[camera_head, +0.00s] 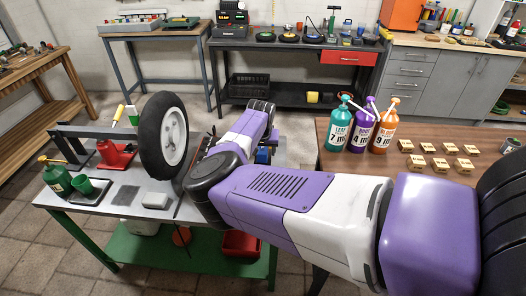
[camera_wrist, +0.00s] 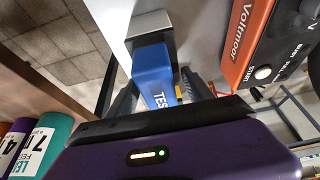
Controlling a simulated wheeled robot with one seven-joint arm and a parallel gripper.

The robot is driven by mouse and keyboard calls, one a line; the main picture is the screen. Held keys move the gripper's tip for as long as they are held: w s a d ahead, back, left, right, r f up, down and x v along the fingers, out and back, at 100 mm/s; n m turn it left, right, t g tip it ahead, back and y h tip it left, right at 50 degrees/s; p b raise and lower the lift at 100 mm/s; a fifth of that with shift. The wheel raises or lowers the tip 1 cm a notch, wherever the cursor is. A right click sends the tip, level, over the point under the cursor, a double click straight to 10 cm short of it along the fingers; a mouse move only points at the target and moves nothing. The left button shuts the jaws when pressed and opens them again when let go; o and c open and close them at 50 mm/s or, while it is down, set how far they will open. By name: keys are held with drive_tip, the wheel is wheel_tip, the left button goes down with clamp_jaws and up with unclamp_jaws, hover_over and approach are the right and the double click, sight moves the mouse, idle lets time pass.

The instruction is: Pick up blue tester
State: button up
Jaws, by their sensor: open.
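The blue tester (camera_wrist: 152,72), with white letters "TES" on it, is in the middle of the wrist view. My gripper (camera_wrist: 160,92) is open, with one dark finger to the left of the tester and the other to its right. I cannot tell whether either finger touches it. The tester's lower part is hidden behind my gripper body. In the head view my arm hides the gripper; a small blue patch (camera_head: 264,154) shows beside the arm, and I cannot tell whether it is the tester.
An orange-and-grey Voltmoor device (camera_wrist: 250,45) stands close to the right of the tester. A grey block (camera_wrist: 150,22) lies just beyond it. A tyre (camera_head: 163,135) stands on the left bench. Teal (camera_head: 339,125), purple (camera_head: 362,125) and orange (camera_head: 383,130) bottles stand on the brown table (camera_head: 340,168).

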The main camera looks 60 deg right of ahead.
clamp_jaws()
drive_tip(key=shift+r, duration=0.15)
wheel_tip(320, 180, up, 26)
drive_tip(key=p, duration=0.4)
idle(1.1)
